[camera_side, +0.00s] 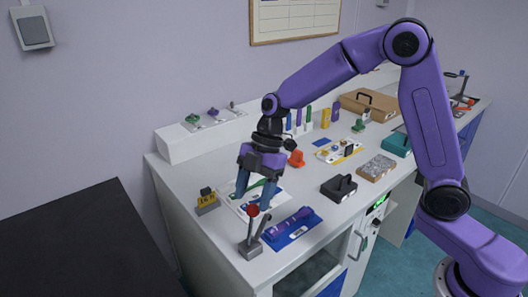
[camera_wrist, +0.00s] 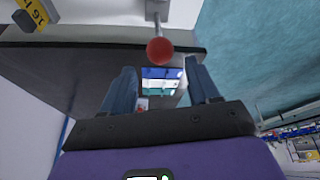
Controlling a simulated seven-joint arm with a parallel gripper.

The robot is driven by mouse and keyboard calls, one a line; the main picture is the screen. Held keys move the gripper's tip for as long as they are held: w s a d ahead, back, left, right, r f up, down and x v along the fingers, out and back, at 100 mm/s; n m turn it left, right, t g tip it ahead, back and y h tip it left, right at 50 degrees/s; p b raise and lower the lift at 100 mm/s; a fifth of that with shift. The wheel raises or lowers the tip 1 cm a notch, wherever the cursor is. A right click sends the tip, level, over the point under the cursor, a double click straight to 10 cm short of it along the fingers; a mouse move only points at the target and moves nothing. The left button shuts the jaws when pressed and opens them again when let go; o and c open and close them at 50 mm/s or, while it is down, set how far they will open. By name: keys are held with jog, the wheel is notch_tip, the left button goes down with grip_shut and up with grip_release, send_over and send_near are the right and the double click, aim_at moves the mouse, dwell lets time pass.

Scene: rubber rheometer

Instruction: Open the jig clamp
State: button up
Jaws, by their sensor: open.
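The jig clamp (camera_side: 250,247) is a small grey block near the front left corner of the bench, with an upright grey lever topped by a red ball knob (camera_side: 253,210). In the wrist view, the red knob (camera_wrist: 160,50) shows at the upper middle, just beyond the fingertips, with part of the grey lever (camera_wrist: 157,10) above it. My gripper (camera_side: 254,200) has blue fingers pointing down, close to the knob. In the wrist view my gripper (camera_wrist: 160,67) is open, with nothing held between its fingers. Whether a finger touches the knob cannot be told.
A blue tray (camera_side: 299,239) with a purple tool lies right of the clamp. A yellow numbered block (camera_side: 207,202) stands to the left. A black handled block (camera_side: 339,188) and an orange piece (camera_side: 296,158) are further back. The bench's front edge is close to the clamp.

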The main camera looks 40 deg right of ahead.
jog(key=v, duration=1.1)
jog(key=s+d+f+m+h, duration=0.1)
jog(key=s+d+f+m, duration=0.1)
jog(key=s, duration=0.7)
jog(key=s+d+f+m+h, duration=0.1)
jog(key=s+d+f+m, duration=0.1)
jog(key=s, duration=0.8)
jog(key=s+d+f+m+t+h, duration=0.1)
jog(key=s+d+f+m+h, duration=0.1)
jog(key=s+d, duration=0.4)
jog(key=s+f+m, duration=0.1)
jog(key=s+m, duration=0.1)
jog(key=s, duration=0.1)
jog(key=shift+s+m, duration=0.25)
jog(key=shift+m, duration=0.05)
jog(key=shift+f, duration=0.1)
